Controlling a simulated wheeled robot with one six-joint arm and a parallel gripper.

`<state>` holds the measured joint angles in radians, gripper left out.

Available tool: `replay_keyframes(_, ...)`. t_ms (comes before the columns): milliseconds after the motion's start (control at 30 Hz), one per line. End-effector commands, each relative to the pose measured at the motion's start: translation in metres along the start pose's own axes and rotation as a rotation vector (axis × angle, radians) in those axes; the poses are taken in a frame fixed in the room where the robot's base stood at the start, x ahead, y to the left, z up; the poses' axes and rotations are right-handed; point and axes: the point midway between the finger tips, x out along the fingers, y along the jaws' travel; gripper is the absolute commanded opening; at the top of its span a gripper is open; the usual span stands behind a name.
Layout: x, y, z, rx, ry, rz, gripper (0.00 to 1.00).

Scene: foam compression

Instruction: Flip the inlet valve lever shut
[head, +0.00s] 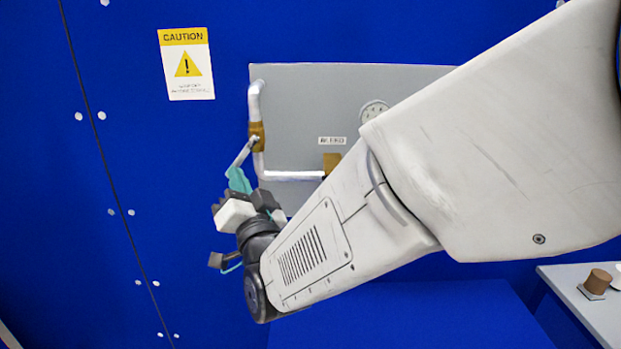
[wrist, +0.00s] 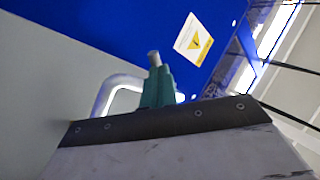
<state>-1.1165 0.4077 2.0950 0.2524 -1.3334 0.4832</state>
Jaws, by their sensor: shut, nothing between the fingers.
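The inlet valve is a brass fitting (head: 256,134) on a white pipe at the left edge of a grey panel. Its silver lever (head: 241,157) slants down and left from the brass body. My gripper (head: 236,176) has teal fingers, closed together and empty, at the lever's lower end. In the wrist view, the teal fingers (wrist: 157,86) point up and a pale rod end (wrist: 153,58), probably the lever, shows just beyond their tips. I cannot tell whether the fingers touch the lever.
The grey panel (head: 300,110) carries a round gauge (head: 374,112), a small label (head: 332,140) and a second brass fitting (head: 332,162), partly behind my arm. A caution sign (head: 187,64) is on the blue wall. A grey table (head: 590,310) stands at lower right.

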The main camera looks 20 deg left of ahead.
Motion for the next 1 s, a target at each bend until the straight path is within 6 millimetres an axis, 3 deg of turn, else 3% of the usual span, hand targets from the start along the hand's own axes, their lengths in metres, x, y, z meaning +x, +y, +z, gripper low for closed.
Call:
replay_keyframes(633, 0.023, -0.037, 0.004, 0.502, 0.331, -0.004, 0.00)
replay_keyframes(1000, 0.015, -0.035, 0.005, 0.504, 0.332, -0.003, 0.00)
